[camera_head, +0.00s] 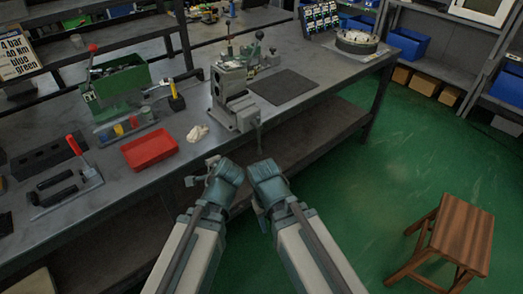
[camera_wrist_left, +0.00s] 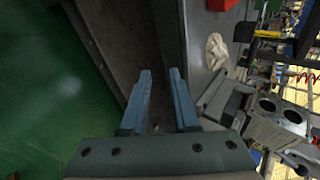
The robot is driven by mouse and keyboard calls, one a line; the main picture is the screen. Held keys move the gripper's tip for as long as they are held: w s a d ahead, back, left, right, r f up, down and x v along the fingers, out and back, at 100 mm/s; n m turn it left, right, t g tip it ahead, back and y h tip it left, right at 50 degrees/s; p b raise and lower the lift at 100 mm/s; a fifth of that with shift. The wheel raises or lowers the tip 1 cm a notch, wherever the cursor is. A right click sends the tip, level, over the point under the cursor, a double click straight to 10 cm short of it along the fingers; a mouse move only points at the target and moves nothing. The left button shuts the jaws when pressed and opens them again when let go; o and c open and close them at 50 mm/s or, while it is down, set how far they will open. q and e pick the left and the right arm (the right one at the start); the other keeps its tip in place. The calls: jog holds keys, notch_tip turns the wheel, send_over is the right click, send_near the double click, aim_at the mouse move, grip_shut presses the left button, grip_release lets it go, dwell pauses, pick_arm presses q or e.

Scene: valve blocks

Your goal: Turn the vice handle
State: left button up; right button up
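The grey vice (camera_head: 238,108) is mounted at the front edge of the workbench. A thin upright part (camera_head: 258,138) hangs below its front end and may be its handle; I cannot tell for sure. In the left wrist view the vice (camera_wrist_left: 232,102) is at the right, beyond the fingers. My left gripper (camera_head: 200,172) is in front of the bench edge, below and left of the vice. Its two fingers (camera_wrist_left: 160,103) are apart with nothing between them. My right gripper is mostly hidden by its own arm, below the vice.
A lower shelf (camera_head: 300,145) runs under the bench. A wooden stool (camera_head: 462,232) stands on open green floor at the right.

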pick_arm(q)
jog(key=w+d+f+m+t+h+b, duration=0.25)
jog(key=w+m+t+b, duration=0.45)
jog(key=m+b, duration=0.45)
jog(key=d+f+m+t+h+b, duration=0.1)
jog(key=d+f+m+h+b, duration=0.2)
jog(key=d+m+h+b, duration=0.4)
jog(key=s+d+m, duration=0.1)
jog(key=d+m, duration=0.2)
jog(key=m, duration=0.5)
jog(key=shift+f+h, duration=0.3)
jog(key=shift+h, duration=0.05)
pick_arm(e)
notch_tip(320, 180, down, 20)
jog(key=shift+f, duration=0.15)
pick_arm(q)
jog(key=shift+m, duration=0.25)
